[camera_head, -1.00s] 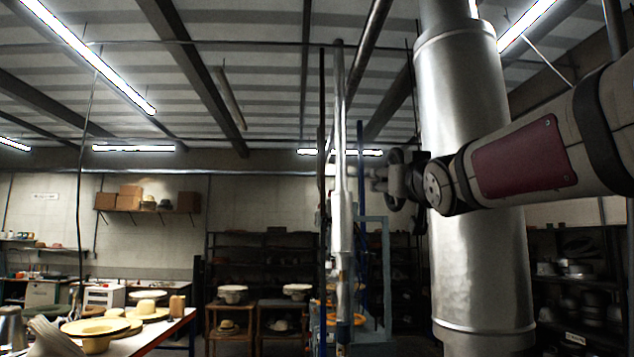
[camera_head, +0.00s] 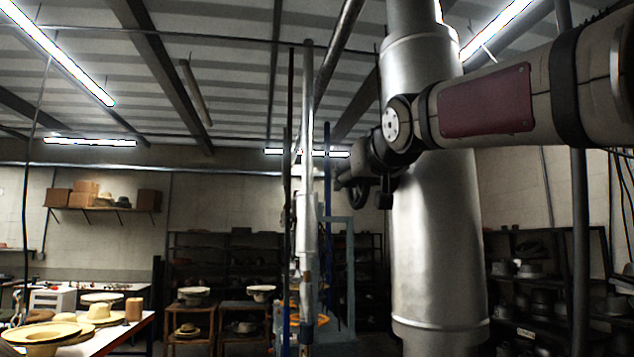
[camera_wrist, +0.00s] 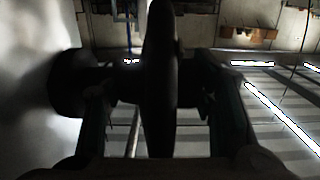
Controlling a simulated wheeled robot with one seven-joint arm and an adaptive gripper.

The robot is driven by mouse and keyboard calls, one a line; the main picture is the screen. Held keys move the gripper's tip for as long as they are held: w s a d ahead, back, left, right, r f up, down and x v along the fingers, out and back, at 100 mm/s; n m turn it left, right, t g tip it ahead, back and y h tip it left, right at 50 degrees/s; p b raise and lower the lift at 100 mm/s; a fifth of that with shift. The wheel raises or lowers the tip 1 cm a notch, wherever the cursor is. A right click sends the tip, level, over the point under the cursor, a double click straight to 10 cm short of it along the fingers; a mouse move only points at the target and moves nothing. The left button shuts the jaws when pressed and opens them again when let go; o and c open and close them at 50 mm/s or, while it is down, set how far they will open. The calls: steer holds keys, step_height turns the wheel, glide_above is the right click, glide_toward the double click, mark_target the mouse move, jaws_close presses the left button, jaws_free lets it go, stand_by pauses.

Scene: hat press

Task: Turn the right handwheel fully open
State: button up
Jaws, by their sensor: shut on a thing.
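The handwheel (camera_head: 359,193) is a dark, thick-rimmed ring, small in the head view, just left of the large silver column. In the wrist view the handwheel (camera_wrist: 160,80) stands nearly edge-on as a tall dark shape in the middle. My gripper (camera_head: 350,180) is at the wheel, partly hidden by my own wrist. In the wrist view my gripper (camera_wrist: 163,100) has one finger on each side of the wheel and is shut on it. The exact contact points are too dark to see. The wheel's turn angle cannot be read.
The wide silver column (camera_head: 436,240) stands right behind my wrist. A thin upright pipe (camera_head: 307,150) and a blue post (camera_head: 327,200) stand to the left of the wheel. A table with hats (camera_head: 105,338) is at the lower left. Dark shelves (camera_head: 225,260) line the back.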

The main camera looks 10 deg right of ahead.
steer(key=shift+a+r+g, duration=0.15)
steer(key=shift+g, duration=2.25)
steer(key=shift+g+p, duration=0.5)
steer(key=shift+g, duration=0.1)
steer(key=o, duration=1.2)
steer(key=shift+v, duration=5.9)
